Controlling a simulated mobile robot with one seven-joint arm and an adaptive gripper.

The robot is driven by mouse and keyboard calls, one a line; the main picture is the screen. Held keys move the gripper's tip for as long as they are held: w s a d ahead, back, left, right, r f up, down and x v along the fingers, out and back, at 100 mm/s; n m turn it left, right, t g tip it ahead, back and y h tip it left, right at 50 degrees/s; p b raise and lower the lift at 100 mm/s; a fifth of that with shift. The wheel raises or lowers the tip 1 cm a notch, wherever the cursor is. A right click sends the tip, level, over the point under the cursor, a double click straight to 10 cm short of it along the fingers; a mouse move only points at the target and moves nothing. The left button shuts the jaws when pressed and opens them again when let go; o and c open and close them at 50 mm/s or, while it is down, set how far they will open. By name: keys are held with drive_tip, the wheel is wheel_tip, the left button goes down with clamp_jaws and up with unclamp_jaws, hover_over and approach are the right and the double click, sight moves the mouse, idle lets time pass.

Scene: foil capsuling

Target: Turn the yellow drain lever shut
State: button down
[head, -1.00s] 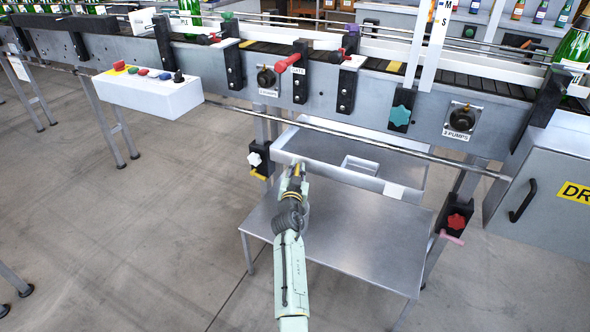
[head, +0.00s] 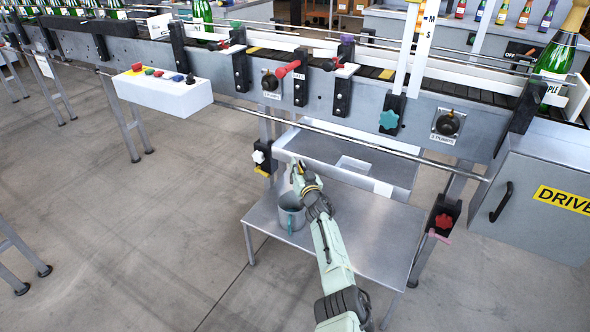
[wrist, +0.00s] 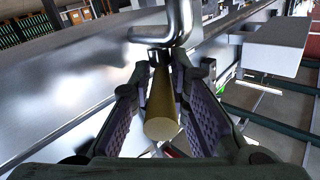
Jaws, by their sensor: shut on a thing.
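The yellow drain lever (wrist: 162,115) is a round bar in the wrist view, pointing towards the camera from below a bent shiny metal pipe (wrist: 160,36). My gripper (wrist: 165,85) has a dark finger on each side of the lever and is shut on it. In the head view my gripper (head: 297,171) is at the front left of the steel drip tray (head: 345,172). There the lever is mostly hidden by my gripper.
The conveyor with knobs and a red lever (head: 288,69) runs above the tray. A white button box (head: 165,92) is at the left. A grey drive cabinet (head: 550,190) stands at the right.

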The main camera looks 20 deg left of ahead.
drive_tip(key=shift+f+n+g+y+b, duration=0.3)
drive_tip(key=shift+n+g+y+b, duration=0.35)
drive_tip(key=shift+y+b, duration=0.25)
drive_tip(key=n+y+b, duration=0.1)
drive_tip(key=b, duration=0.1)
drive_tip(key=g+y+b, duration=0.1)
drive_tip(key=b, duration=0.1)
drive_tip(key=shift+w+d+f+n+g, duration=0.15)
drive_tip(key=shift+f+n+g, duration=0.1)
drive_tip(key=shift+n, duration=0.1)
drive_tip(key=n+g+y+b, duration=0.1)
drive_tip(key=g+b, duration=0.1)
drive_tip(key=b, duration=0.5)
drive_tip(key=shift+w+d+n+y, duration=0.1)
drive_tip(key=shift+n+y, duration=0.3)
drive_tip(key=g+b, duration=0.1)
drive_tip(key=b, duration=0.1)
drive_tip(key=shift+r+n+b, duration=0.1)
drive_tip(key=shift+n+b, duration=0.2)
drive_tip(key=shift+w+r+g+y+b, duration=0.1)
drive_tip(key=shift+g+y+b, duration=0.25)
drive_tip(key=shift+b, duration=0.6)
drive_tip(key=shift+r+n+g+y+b, duration=0.25)
drive_tip(key=shift+n+g+b, duration=0.15)
drive_tip(key=shift+b, duration=0.2)
drive_tip(key=c, duration=1.7)
unclamp_jaws()
drive_tip(key=shift+o, duration=0.6)
drive_tip(key=shift+r, duration=0.1)
